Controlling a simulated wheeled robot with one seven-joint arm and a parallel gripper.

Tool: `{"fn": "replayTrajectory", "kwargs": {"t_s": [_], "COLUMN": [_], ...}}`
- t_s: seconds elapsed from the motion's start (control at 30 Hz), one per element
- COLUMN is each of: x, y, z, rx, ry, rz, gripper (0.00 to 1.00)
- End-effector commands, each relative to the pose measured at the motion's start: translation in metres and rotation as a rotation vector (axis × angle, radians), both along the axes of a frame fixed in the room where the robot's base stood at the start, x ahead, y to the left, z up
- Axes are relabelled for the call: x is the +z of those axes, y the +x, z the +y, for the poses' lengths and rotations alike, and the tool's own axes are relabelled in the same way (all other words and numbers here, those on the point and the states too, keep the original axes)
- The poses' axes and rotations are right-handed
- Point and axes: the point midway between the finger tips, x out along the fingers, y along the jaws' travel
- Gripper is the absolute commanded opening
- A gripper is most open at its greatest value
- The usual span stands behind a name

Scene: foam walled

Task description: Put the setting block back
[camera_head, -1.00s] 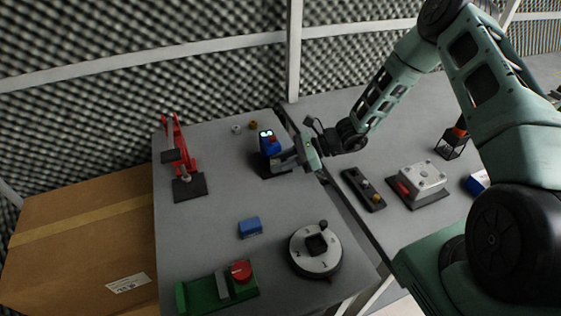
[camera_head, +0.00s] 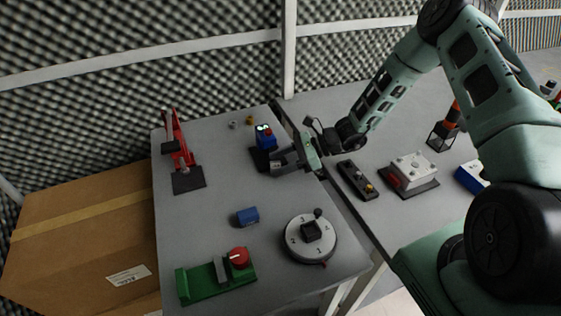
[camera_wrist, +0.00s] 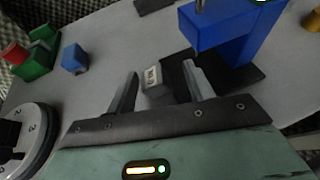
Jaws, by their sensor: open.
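A small grey block with a pale marked face (camera_wrist: 153,76), which looks like the setting block, stands between my fingers in the wrist view, beside the black base of a blue stand (camera_wrist: 218,28). My gripper (camera_wrist: 160,72) is open, one finger on each side of the block; I cannot tell whether either touches it. In the head view my gripper (camera_head: 274,164) is low at the front right of the blue stand (camera_head: 265,139), which has a small lit display. The block is not clear there, hidden by the fingers.
A blue block (camera_head: 247,216), a round numbered dial (camera_head: 296,244) and a green fixture with a red knob (camera_head: 200,284) lie nearer. A red press (camera_head: 180,150) stands left. A second table (camera_head: 400,130) across a gap holds more items.

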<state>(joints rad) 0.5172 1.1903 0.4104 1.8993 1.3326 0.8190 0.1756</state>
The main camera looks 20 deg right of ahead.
Motion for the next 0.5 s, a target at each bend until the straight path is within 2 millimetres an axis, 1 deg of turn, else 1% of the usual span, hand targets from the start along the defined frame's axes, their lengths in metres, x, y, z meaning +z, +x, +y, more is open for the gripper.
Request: {"fn": "replayTrajectory", "kwargs": {"t_s": [0.17, 0.27, 0.37, 0.5], "x": [0.001, 0.005, 0.010, 0.022], "y": [0.000, -0.002, -0.006, -0.013], "z": [-0.003, -0.012, -0.029, -0.058], "rx": [-0.001, -0.002, -0.003, -0.004], "ry": [0.000, 0.000, -0.003, -0.003], "rz": [-0.001, -0.002, -0.003, -0.002], "gripper": [0.52, 0.52, 0.52, 0.52]}}
